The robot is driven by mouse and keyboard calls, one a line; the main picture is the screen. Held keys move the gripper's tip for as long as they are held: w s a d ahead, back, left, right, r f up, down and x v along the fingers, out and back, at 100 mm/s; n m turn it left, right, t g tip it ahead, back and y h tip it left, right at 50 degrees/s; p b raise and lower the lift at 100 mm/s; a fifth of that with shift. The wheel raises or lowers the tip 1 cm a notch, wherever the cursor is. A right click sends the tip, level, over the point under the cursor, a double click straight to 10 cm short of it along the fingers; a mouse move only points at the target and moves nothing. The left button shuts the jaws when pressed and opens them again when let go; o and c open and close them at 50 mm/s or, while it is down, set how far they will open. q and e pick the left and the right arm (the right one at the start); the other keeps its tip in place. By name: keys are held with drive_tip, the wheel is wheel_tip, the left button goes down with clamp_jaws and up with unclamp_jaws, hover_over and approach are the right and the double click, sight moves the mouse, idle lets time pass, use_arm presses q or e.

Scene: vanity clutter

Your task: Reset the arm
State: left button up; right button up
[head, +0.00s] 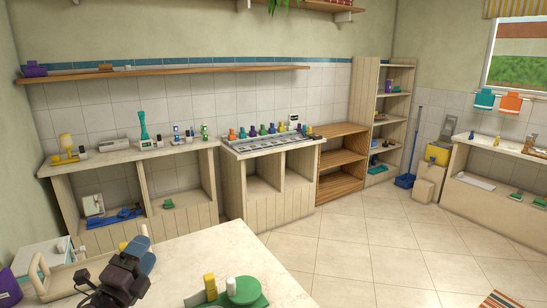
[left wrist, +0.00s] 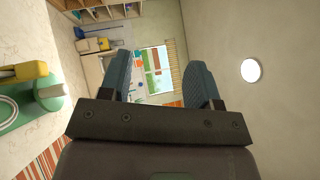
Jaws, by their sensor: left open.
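My left gripper (head: 138,252) shows at the lower left of the head view, raised over the left end of the near pale table (head: 200,260). In the left wrist view its two blue-grey fingers (left wrist: 157,80) stand well apart with nothing between them. The gripper is open and empty. The wrist view looks sideways across the room toward the window. My right gripper is not in either view.
A green round item (head: 244,290) with a yellow piece stands on the table's front edge, right of my left gripper. A pale wooden caddy (head: 62,280) stands left of it. Cluttered counters (head: 130,155) line the back wall.

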use_arm(q)
drive_tip(key=s+a+f+n+g+y, duration=0.4)
drive_tip(key=s+f+n+g+y, duration=0.5)
drive_tip(key=s+f+n, duration=0.6)
drive_tip(key=s+d+f+n+g+h, duration=0.2)
drive_tip(key=s+n+g, duration=0.2)
drive_tip(key=s, duration=0.5)
drive_tip(key=s+d+f+n+g+h, duration=0.15)
drive_tip(key=s+n+g, duration=0.25)
drive_tip(key=s, duration=0.5)
drive_tip(key=w+f+t+b, duration=0.3)
drive_tip(key=f, duration=0.5)
drive_tip(key=w+d+f+m+t+b, duration=0.1)
drive_tip(key=w+f+t+b, duration=0.2)
drive_tip(key=f, duration=0.6)
drive_tip(key=shift+w+d+t+b, duration=0.3)
drive_tip(key=shift+t+b, duration=0.2)
drive_tip(key=shift+t, duration=0.3)
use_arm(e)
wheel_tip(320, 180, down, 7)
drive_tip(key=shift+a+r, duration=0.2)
